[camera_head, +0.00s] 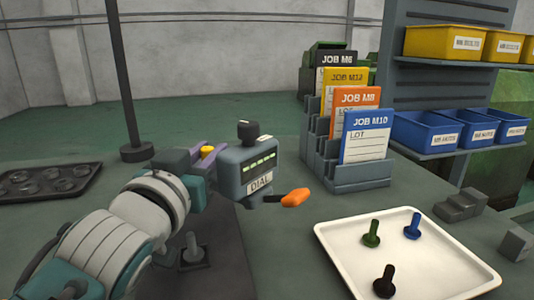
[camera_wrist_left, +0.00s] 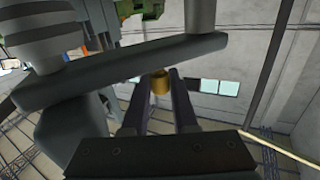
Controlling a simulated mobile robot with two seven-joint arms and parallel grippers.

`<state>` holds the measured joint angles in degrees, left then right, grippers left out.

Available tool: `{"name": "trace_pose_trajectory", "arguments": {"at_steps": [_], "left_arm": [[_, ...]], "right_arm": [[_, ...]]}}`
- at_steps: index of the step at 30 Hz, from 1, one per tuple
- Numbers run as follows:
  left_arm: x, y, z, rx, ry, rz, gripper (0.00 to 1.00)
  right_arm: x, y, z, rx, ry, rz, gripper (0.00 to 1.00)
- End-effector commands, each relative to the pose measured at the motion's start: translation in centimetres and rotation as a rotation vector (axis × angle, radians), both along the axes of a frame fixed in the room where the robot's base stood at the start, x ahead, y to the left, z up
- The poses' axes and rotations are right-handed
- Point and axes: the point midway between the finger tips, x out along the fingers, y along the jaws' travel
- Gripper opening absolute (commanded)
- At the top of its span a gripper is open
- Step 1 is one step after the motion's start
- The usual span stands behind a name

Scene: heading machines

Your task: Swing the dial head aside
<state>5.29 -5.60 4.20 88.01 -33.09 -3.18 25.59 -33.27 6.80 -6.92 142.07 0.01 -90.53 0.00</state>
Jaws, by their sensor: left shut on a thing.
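The dial head (camera_head: 256,168) is a grey box with a row of green lights, a "DIAL" label and a black knob (camera_head: 248,131) on top. An orange handle (camera_head: 295,197) sticks out to its right. My left gripper (camera_head: 205,155) is at the dial head's left side, shut on a small gold knob (camera_head: 207,151). In the left wrist view the gold knob (camera_wrist_left: 160,82) sits between the two finger ends. What the knob is fixed to is partly hidden by the fingers. A bolt (camera_head: 192,248) stands upright on a dark plate beside my left arm. My right gripper is not in view.
A white tray (camera_head: 325,238) with green, blue and black bolts lies front right. A rack of job cards (camera_head: 362,178) stands behind the dial head. A dark tray of round parts (camera_head: 55,181) and a black post (camera_head: 122,90) are at left. Bins (camera_head: 425,130) stand right.

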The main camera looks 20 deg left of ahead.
Motion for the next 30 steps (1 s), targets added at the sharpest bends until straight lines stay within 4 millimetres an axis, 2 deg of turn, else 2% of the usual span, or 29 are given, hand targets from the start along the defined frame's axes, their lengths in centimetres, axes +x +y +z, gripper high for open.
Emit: {"name": "trace_pose_trajectory", "arguments": {"at_steps": [7, 8, 11, 21, 25, 30], "left_arm": [[0.0, 0.0, 0.0, 0.002, 0.002, -0.001, 0.0], [0.0, 0.0, 0.0, 0.002, 0.002, -0.001, 0.3], [0.0, 0.0, 0.0, 0.002, 0.002, 0.0, 0.39], [-0.7, 0.0, 0.0, 0.001, 0.002, 0.0, 0.39], [-2.5, -0.2, 0.0, 0.001, 0.003, 0.0, 0.39], [-5.8, -0.5, -0.1, 0.0, 0.006, 0.0, 0.39]], "right_arm": [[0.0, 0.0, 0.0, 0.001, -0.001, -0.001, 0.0], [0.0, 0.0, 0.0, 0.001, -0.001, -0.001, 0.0], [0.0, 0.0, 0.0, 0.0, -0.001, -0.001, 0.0], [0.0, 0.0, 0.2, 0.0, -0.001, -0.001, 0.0], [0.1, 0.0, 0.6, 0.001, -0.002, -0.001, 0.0], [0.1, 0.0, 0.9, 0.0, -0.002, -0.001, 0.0]]}}
